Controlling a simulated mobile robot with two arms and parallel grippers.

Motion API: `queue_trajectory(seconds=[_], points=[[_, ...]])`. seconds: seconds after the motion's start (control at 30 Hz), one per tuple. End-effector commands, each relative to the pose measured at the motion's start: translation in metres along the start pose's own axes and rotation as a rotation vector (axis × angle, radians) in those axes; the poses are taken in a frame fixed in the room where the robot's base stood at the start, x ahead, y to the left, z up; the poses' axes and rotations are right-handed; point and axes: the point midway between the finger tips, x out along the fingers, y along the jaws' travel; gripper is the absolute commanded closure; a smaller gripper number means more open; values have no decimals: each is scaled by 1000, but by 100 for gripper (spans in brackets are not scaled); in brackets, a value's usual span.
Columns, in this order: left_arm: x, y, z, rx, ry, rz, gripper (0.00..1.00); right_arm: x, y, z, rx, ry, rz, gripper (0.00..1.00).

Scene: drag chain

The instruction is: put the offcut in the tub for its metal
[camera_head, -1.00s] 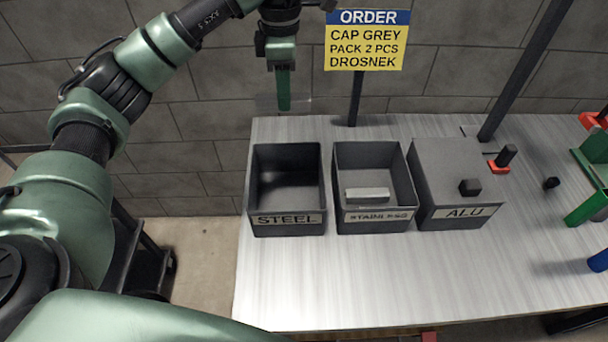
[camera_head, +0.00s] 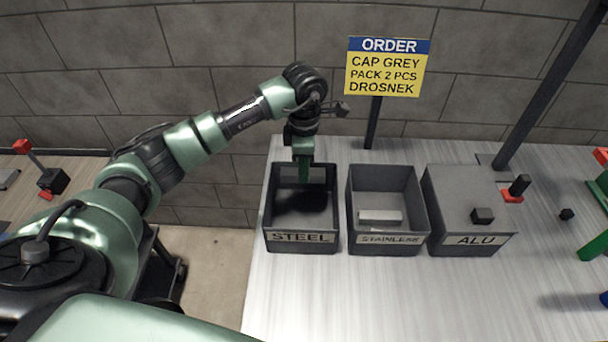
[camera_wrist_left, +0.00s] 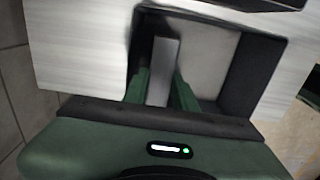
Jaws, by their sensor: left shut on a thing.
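My left gripper (camera_head: 304,178) points down at the STEEL tub (camera_head: 300,247), its green fingers at the tub's opening towards the back. In the left wrist view, the gripper (camera_wrist_left: 162,88) is shut on the offcut (camera_wrist_left: 163,68), a flat light-grey metal strip. A dark tub wall (camera_wrist_left: 252,75) shows beside it there. In the head view the fingers mostly hide the offcut. The STAINLESS tub (camera_head: 386,249) is open and holds a pale grey block (camera_head: 380,216). The ALU tub (camera_head: 470,247) has a grey lid with a black knob on it. My right gripper is not in view.
An order sign (camera_head: 386,67) on a dark post stands behind the tubs. A slanted dark post (camera_head: 545,85) rises behind the ALU tub. The front of the table is clear.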

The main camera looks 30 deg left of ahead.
Motion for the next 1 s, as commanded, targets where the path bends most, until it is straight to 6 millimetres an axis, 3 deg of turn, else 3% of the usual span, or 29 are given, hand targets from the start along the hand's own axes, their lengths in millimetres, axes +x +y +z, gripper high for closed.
queue_trajectory(seconds=[0.23, 0.97, 1.0], points=[[33, -1, -1, 0, 2, -3, 100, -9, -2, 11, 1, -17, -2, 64], [46, 0, 0, 1, 1, 0, 100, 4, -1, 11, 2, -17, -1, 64], [46, 0, 0, 1, 1, 0, 68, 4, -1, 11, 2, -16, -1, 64]])
